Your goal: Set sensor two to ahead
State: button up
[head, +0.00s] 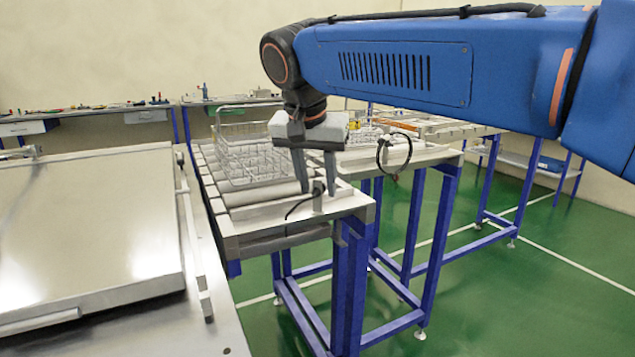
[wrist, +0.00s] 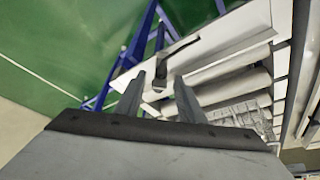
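A small grey sensor post (head: 318,203) with a black cable stands on the side rail of the near roller conveyor. In the wrist view the sensor (wrist: 160,72) appears between my fingertips. My gripper (head: 317,190) points down at it with its two grey fingers apart, one on each side. The wrist view also shows my gripper (wrist: 160,78) open. I cannot tell whether a finger touches the sensor. A second sensor (head: 384,147) with a looped black cable stands on the conveyor behind. No number is readable on either, so I cannot tell which is sensor two.
A wire basket (head: 246,163) sits on the near conveyor (head: 245,240) beside my gripper. A large metal lid (head: 85,225) covers a machine at the left. More wire baskets and conveyors stand behind. Green floor (head: 480,290) is open at the right.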

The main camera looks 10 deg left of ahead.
jog(key=shift+f, duration=0.1)
grip_shut()
dwell(1.4)
